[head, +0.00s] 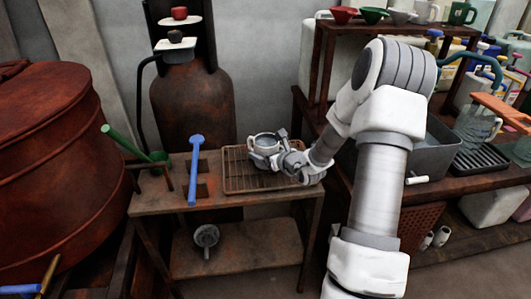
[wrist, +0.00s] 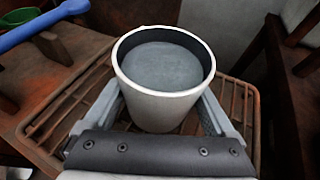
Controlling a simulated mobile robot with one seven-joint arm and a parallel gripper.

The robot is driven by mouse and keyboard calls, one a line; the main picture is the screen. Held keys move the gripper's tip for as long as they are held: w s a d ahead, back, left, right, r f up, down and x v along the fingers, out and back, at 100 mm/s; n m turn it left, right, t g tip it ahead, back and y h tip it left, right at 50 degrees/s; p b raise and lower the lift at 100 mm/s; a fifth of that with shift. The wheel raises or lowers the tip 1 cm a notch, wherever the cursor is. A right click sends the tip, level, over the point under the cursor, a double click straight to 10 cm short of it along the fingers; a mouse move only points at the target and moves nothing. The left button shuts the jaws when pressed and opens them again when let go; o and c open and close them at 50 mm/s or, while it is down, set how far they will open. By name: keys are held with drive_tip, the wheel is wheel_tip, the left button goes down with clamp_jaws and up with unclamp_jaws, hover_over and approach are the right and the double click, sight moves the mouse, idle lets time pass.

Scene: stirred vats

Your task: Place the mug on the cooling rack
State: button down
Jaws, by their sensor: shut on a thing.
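The mug (wrist: 165,100) is pale with a dark inside rim and a grey surface inside. In the head view the mug (head: 264,143) is at the cooling rack, upright. My gripper (head: 272,155) is shut on the mug, with one finger on each side of it in the wrist view (wrist: 166,112). The cooling rack (head: 235,180) is a brown wire grid on the small wooden table; in the wrist view the rack (wrist: 75,110) lies beneath the mug. The mug's base is hidden, so I cannot tell whether it touches the rack.
A blue-handled tool (head: 194,170) and a green ladle (head: 130,143) are left of the rack on the table (head: 160,207). A rusty tank (head: 195,105) stands behind. A shelf (head: 345,45) with several mugs and bowls and a grey basin (head: 425,150) are to the right.

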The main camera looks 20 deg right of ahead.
unclamp_jaws()
drive_tip(key=shift+r+p, duration=0.2)
drive_tip(key=shift+p, duration=0.15)
drive_tip(key=p+v, duration=0.2)
drive_tip(key=v, duration=1)
drive_tip(key=shift+d, duration=0.1)
